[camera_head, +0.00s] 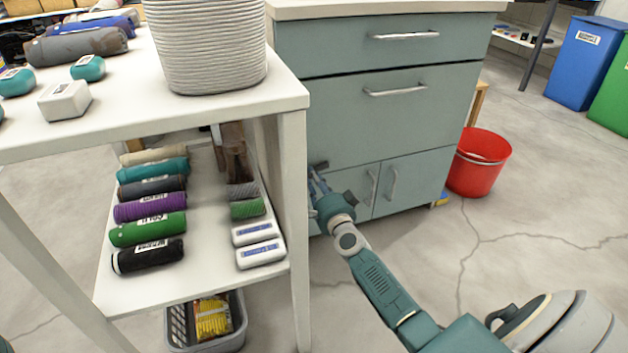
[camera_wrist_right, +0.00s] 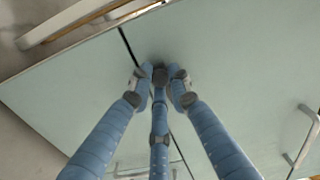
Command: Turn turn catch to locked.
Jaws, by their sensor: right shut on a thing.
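The grey-green cabinet (camera_head: 400,110) stands behind the white shelf unit. My right gripper (camera_head: 318,182) reaches to the left part of its lower front, close to the shelf leg. In the right wrist view the blue fingers of my right gripper (camera_wrist_right: 160,82) close together on the small dark turn catch (camera_wrist_right: 160,72), by a dark seam between pale green panels. The fingers cover most of the catch, so I cannot tell its angle. In the head view the catch is hidden behind the gripper. My left gripper is not in view.
The white shelf leg (camera_head: 295,230) stands just left of my right gripper. Rolled fabrics and small boxes lie on the lower shelf (camera_head: 210,275). A red bucket (camera_head: 478,165) stands right of the cabinet. The floor (camera_head: 540,200) at right is clear.

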